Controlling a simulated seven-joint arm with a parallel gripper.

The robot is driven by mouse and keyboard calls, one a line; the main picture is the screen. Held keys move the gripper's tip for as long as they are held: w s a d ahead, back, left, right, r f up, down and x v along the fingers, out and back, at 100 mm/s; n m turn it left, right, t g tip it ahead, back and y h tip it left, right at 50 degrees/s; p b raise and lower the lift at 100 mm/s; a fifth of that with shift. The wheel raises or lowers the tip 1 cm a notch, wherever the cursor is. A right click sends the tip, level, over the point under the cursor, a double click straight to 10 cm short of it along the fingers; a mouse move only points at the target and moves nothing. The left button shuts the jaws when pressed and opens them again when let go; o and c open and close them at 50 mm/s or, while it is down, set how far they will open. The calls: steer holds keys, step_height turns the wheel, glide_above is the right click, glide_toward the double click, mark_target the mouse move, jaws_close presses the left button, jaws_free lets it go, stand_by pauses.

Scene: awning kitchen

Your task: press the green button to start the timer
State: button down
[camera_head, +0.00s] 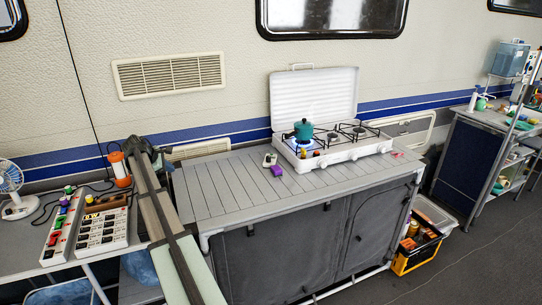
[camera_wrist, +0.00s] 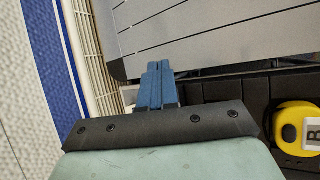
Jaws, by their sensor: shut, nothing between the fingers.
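My gripper (camera_wrist: 155,72) shows in the wrist view with its two blue fingers shut together and nothing between them. Its tips are near the edge of the grey slatted counter (camera_wrist: 210,25). In the head view my arm reaches up along the counter's left end, and the gripper is mostly hidden there. A green button (camera_head: 69,190) also shows on a white switch panel on the left table. I cannot tell which belongs to the timer.
Switch panels (camera_head: 102,234), an orange lantern (camera_head: 121,170) and a fan (camera_head: 14,190) crowd the left table. The counter's left half is clear.

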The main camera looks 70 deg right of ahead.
steer(key=s+d+r+m+t, duration=0.1)
steer(key=s+d+m, duration=0.2)
steer(key=s+d, duration=0.7)
steer(key=s+d+r+m+t, duration=0.2)
steer(key=s+d+m, duration=0.2)
steer(key=s+d, duration=0.5)
steer(key=s+d+r+m+t, duration=0.1)
steer(key=s+d, duration=0.9)
steer(key=d, duration=1)
steer(key=m+t, duration=0.1)
steer(key=m, duration=0.1)
steer(key=shift+s+d+r+m, duration=0.3)
steer(key=shift+m, duration=0.1)
steer(key=shift+f, duration=0.1)
steer(key=shift+f, duration=4.3)
steer(key=shift+f, duration=0.2)
steer(key=shift+f, duration=0.25)
steer(key=shift+f, duration=0.35)
steer(key=shift+r, duration=0.8)
